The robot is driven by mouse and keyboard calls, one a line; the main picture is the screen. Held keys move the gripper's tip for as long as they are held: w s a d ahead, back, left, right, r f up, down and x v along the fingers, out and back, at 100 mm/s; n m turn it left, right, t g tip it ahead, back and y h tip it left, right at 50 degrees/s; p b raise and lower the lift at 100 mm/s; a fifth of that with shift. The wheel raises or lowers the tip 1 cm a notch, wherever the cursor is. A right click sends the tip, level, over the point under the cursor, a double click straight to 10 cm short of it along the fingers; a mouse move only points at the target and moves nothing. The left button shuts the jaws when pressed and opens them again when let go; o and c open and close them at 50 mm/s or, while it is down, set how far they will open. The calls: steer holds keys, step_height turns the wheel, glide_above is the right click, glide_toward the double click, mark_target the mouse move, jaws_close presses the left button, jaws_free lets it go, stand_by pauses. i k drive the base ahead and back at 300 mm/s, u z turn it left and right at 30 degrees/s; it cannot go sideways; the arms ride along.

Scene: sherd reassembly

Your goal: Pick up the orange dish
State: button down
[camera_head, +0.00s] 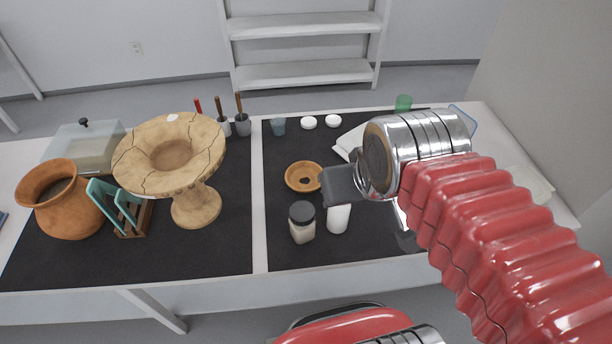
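The orange dish (292,177) is a small round shallow dish with a dark spot at its middle. It lies on the right black mat, left of centre. My gripper (338,186) is above the table, just right of the dish in the picture. Its dark grey end overlaps or comes very near the dish's right edge in this view. I cannot tell the height between them. The fingers are seen from the side and behind, so their opening does not show. My red bellows-covered arm hides part of the right mat.
A dark-lidded jar (302,222) and a white cylinder (339,219) stand in front of the dish.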

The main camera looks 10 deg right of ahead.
mark_target(301, 170)
steer(key=u, duration=0.55)
steer(key=k, duration=1.35)
steer(key=u, duration=0.3)
steer(key=i, duration=0.85)
steer(key=u, duration=0.1)
